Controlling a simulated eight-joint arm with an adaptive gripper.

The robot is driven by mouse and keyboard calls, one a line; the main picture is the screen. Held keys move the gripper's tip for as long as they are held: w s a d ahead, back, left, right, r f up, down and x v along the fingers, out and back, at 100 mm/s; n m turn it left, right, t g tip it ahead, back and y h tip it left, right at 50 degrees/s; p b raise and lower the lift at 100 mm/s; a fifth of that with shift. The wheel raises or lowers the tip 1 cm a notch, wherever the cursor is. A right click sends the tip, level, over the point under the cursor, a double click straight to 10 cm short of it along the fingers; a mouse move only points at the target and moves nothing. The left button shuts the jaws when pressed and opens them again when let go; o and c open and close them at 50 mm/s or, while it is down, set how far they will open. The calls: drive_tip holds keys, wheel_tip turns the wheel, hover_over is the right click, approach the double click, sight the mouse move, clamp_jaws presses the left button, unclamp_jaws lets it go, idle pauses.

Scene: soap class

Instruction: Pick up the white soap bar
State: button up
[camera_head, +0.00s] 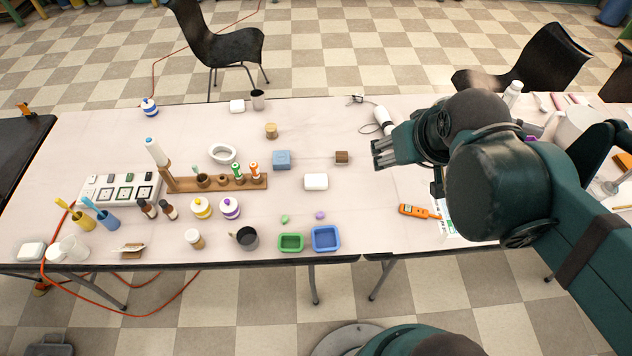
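A white, rounded rectangular block (316,181), which looks like the white soap bar, lies flat on the pale table (340,225) near the middle. A smaller white block (237,106) lies at the back edge, and another whitish block (30,250) sits at the front left corner. My gripper (378,154) hangs over the table to the right of and behind the middle white block, apart from it. Its fingers point left with a gap between them, and nothing shows in them.
Green (291,243) and blue (326,239) trays sit in front. A wooden rack (215,182) with several bottles stands to the left. An orange tool (418,211) lies to the right.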

drive_tip(key=w+a+f+n+g, duration=0.2)
drive_tip(key=w+a+f+n, duration=0.15)
drive_tip(key=w, duration=0.35)
drive_tip(key=n+g, duration=0.5)
drive_tip(key=n, duration=0.8)
hover_over(316, 179)
drive_tip(key=shift+s+d+f, duration=0.1)
drive_tip(key=shift+s+f, duration=0.05)
drive_tip(key=shift+f, duration=10.8)
drive_tip(key=shift+f+b, duration=0.4)
drive_tip(key=shift+f, duration=0.9)
drive_tip(key=shift+f, duration=0.1)
drive_tip(key=shift+f+b, duration=0.7)
drive_tip(key=shift+f, duration=1.8)
